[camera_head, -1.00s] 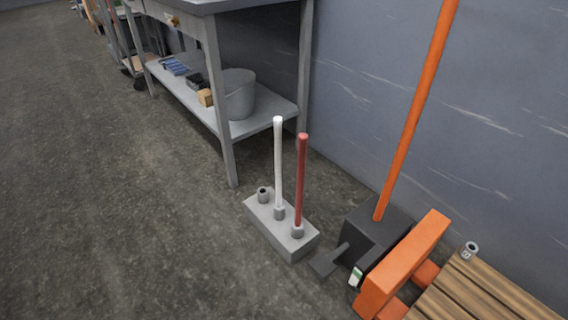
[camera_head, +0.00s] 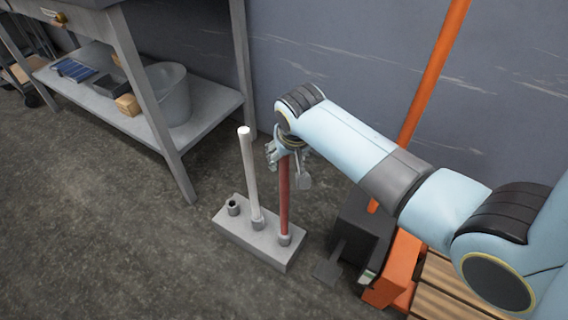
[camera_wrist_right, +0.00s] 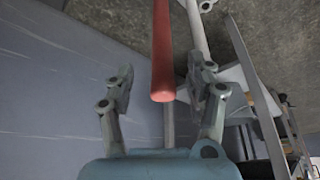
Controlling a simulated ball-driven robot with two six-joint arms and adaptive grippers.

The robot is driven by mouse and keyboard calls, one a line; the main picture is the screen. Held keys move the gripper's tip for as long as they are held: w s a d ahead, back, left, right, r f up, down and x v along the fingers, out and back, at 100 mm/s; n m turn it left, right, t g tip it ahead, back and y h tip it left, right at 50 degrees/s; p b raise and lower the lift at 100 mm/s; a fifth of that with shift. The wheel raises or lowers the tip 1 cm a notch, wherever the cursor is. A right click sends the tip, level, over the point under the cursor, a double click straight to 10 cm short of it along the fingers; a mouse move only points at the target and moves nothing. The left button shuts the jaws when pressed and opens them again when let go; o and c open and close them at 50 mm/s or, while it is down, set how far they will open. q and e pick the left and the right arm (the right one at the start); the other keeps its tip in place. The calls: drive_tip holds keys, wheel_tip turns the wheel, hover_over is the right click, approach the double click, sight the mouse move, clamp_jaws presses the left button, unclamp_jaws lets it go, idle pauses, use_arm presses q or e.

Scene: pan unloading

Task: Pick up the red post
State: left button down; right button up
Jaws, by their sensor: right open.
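The red post (camera_head: 284,200) stands upright in the right-hand socket of a grey base block (camera_head: 262,246) on the floor. My right gripper (camera_head: 287,170) is at the post's upper part, and my wrist hides the post's top in the head view. In the right wrist view the gripper (camera_wrist_right: 163,92) is open, with the red post (camera_wrist_right: 163,60) between its two fingers and a gap on each side. The white post (camera_head: 250,175) stands upright just left of the red one; it also shows in the right wrist view (camera_wrist_right: 197,30). My left gripper is not in view.
The left socket (camera_head: 233,207) of the block is empty. A metal workbench (camera_head: 205,108) with a bucket (camera_head: 168,95) stands behind left. A dark box with an orange pole (camera_head: 432,85) and a wooden pallet (camera_head: 437,290) are at right. Floor at left is clear.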

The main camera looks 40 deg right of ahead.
sight(284, 164)
drive_tip(key=b+x, duration=0.2)
drive_tip(key=x, duration=0.3)
drive_tip(key=shift+w+a+f+b, duration=0.15)
drive_tip(key=shift+f+b, duration=0.1)
drive_tip(key=shift+b, duration=0.05)
drive_tip(key=shift+w+f, duration=0.1)
drive_tip(key=shift+f, duration=0.1)
drive_tip(key=shift+r, duration=0.1)
drive_tip(key=shift+c, duration=0.5)
clamp_jaws()
